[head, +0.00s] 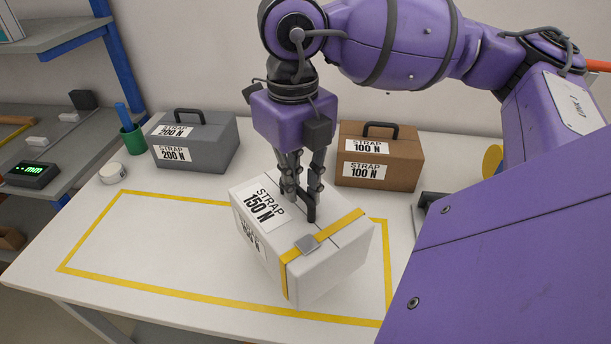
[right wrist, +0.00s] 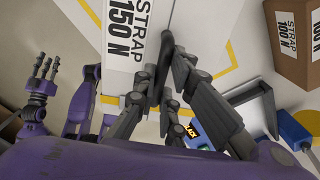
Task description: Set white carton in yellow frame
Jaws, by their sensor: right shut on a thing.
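The white carton (head: 330,262) has STRAP 150 N labels, a yellow strap with a grey buckle and a dark top handle. My right gripper (head: 308,205) is shut on this handle from above. The carton is turned and looks tilted; whether its underside touches the table is unclear. The yellow frame (head: 190,298) is a taped rectangle on the white table. The carton appears over its right part and hides some of its back line. The right wrist view shows the carton (right wrist: 112,80) close to my fingers. My left gripper (right wrist: 43,72) appears there too, empty, fingers apart.
A grey case (head: 215,140) and a brown case (head: 405,165) stand behind the frame. Shelves (head: 60,90) are at left. The frame's left part is bare.

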